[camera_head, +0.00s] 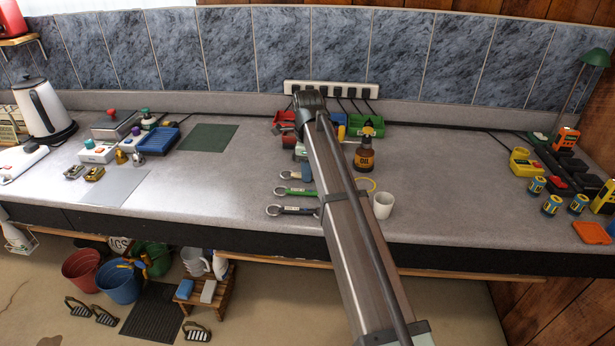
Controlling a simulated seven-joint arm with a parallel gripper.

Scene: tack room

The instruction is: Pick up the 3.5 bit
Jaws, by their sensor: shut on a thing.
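My arm reaches from the lower right to the back of the counter. My gripper (299,130) is at its far end, low beside the red bin (283,120). The arm and its dark end joint cover most of it, and the fingertips are not clear. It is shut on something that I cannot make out. I cannot pick out the 3.5 bit by its look or marking. Small tools lie around the red bin, partly behind the arm.
A power strip (345,91) runs behind.

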